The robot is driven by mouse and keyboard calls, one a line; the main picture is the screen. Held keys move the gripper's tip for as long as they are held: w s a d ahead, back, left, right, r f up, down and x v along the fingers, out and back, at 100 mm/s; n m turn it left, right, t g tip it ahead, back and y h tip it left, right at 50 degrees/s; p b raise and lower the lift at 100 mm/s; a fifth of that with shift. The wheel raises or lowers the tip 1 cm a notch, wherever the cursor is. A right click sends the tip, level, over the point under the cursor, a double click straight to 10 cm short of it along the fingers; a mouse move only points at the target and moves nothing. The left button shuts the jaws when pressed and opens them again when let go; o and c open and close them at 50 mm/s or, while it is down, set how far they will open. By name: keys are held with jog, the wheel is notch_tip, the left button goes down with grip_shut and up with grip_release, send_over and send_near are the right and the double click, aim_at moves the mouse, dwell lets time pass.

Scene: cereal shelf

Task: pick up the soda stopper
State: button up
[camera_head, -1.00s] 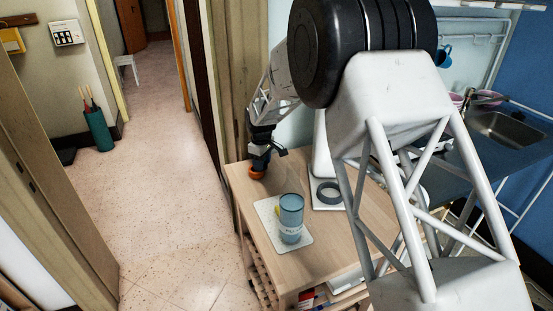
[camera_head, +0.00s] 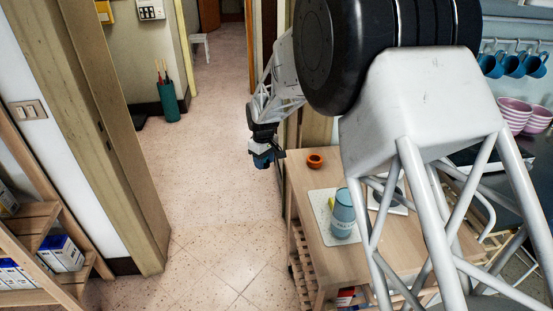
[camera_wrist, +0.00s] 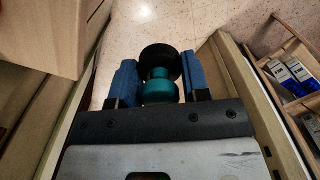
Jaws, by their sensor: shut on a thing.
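The soda stopper (camera_wrist: 160,91) shows in the wrist view as a teal body with a wide black round end. It sits between the two blue fingers of my gripper (camera_wrist: 160,66), which are shut on it. In the head view my gripper (camera_head: 262,160) hangs over the floor, to the left of the wooden table. The stopper is too small to make out clearly there.
The wooden table (camera_head: 310,210) holds an orange bowl-like piece (camera_head: 315,160), a light mat (camera_head: 323,205) and a blue cup (camera_head: 343,214). A wooden shelf (camera_head: 40,225) with boxes (camera_head: 62,255) stands at left. The floor (camera_head: 215,200) between is clear.

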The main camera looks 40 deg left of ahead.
jog(key=shift+s+a, duration=0.4)
jog(key=shift+s, duration=0.1)
dwell(0.4)
jog(key=s+d+r, duration=0.2)
jog(key=d+r, duration=0.7)
jog(key=d, duration=0.2)
jog(key=s+d+r, duration=0.2)
jog(key=d+r, duration=0.8)
jog(key=d, duration=0.1)
jog(key=s+d+r, duration=0.2)
jog(key=d+r, duration=0.8)
jog(key=d, duration=0.1)
jog(key=shift+d+r, duration=0.15)
jog(key=shift+d, duration=0.1)
jog(key=shift+s+d+r, duration=0.3)
jog(key=shift+d+r, duration=0.1)
jog(key=shift+d, duration=0.25)
jog(key=shift+f, duration=0.15)
